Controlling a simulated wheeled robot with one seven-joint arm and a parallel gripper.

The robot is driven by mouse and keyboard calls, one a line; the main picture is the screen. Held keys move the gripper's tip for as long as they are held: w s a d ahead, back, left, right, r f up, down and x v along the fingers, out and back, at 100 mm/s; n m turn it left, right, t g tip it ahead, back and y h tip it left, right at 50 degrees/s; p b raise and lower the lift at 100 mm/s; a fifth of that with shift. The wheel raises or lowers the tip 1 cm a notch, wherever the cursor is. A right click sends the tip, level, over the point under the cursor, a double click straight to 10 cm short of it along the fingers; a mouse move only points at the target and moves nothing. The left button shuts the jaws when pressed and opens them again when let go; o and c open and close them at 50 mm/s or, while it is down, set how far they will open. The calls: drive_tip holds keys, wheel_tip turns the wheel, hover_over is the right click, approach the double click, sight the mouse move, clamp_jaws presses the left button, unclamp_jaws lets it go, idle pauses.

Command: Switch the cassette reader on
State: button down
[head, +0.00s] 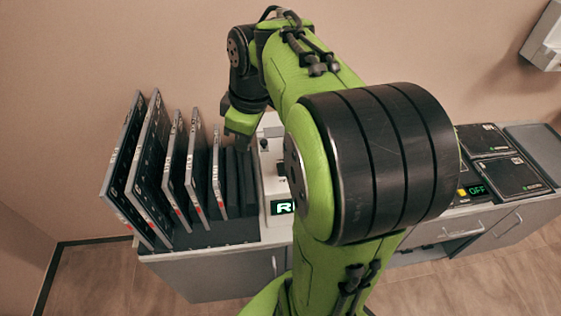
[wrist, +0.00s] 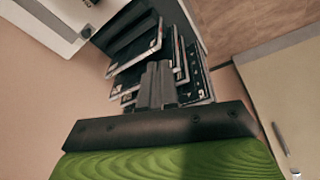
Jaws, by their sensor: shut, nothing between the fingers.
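A small device with a lit OFF display (head: 477,190) and a yellow button (head: 462,190) stands at the right of the counter. A white machine (head: 272,180) stands beside the rack, mostly behind my arm; its green display starts with "R" and the rest is hidden. I cannot tell for certain which is the cassette reader. My gripper (wrist: 158,68) is shut and empty, with its fingers together in front of the cassettes in the wrist view. In the head view its body hangs over the rack's right part, far left of the OFF display.
Several upright cassettes (head: 150,155) stand in a dark rack (head: 225,233) at the left. Flat dark cassettes or panels (head: 510,178) lie at the right, near a grey tray (head: 540,145). A white wall box (head: 545,40) hangs upper right. My arm hides the counter's middle.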

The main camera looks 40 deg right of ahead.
drive_tip(key=d+f+n+y, duration=0.1)
drive_tip(key=d+f+n, duration=0.1)
drive_tip(key=d+f, duration=0.3)
drive_tip(key=w+d+f+n+y+b, duration=0.1)
drive_tip(key=d+f, duration=0.3)
drive_tip(key=d, duration=0.8)
drive_tip(key=shift+w+d+f+n+g, duration=0.15)
drive_tip(key=shift+d+f+n+g, duration=0.25)
drive_tip(key=shift+n, duration=0.5)
drive_tip(key=b+x, duration=0.1)
drive_tip(key=x, duration=0.5)
drive_tip(key=b+x, duration=0.2)
drive_tip(key=x, duration=0.5)
drive_tip(key=shift+s+d+f, duration=0.1)
drive_tip(key=shift+s+d, duration=0.1)
drive_tip(key=shift+f, duration=0.45)
drive_tip(key=shift+b, duration=0.4)
